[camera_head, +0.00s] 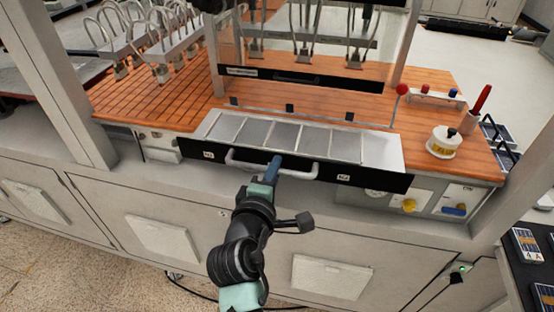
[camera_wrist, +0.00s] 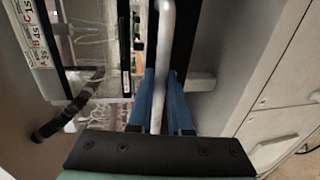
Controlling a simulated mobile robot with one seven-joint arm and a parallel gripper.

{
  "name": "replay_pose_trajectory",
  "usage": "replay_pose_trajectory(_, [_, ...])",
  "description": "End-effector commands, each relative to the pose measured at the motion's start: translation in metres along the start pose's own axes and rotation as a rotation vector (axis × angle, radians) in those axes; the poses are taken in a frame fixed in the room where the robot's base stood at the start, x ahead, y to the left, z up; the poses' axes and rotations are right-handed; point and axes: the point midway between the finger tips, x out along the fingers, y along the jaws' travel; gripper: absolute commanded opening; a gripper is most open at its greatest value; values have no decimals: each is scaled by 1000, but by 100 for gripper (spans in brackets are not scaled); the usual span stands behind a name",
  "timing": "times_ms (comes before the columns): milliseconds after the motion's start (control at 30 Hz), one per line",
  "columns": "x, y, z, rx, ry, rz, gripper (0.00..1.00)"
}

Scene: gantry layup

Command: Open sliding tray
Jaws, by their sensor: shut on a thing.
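The sliding tray (camera_head: 383,148) is a long, shallow drawer with several grey rectangular panels in it and a black front. It stands partly out from under the orange slatted worktop. Its pale bar handle (camera_head: 300,174) runs along the black front. My gripper (camera_head: 274,163) is at the middle of the handle, with its blue fingers around the bar. In the wrist view, the handle bar (camera_wrist: 165,50) runs down between the two blue fingers of my gripper (camera_wrist: 160,90).
The orange worktop (camera_head: 430,90) lies behind the tray, between grey posts. A white round container (camera_head: 445,142) and a red-handled tool (camera_head: 477,108) stand at its right. Cabinet doors (camera_head: 160,237) are below. A dark rack with panels (camera_head: 525,243) stands at the lower right.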

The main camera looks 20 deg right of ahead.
Motion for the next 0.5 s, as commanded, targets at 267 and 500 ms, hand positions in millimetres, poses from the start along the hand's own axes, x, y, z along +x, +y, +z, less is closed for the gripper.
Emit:
replay_pose_trajectory(267, [-6, -1, 0, 0, 0, -1, 0])
replay_pose_trajectory(500, [-6, -3, 0, -1, 1, -3, 0])
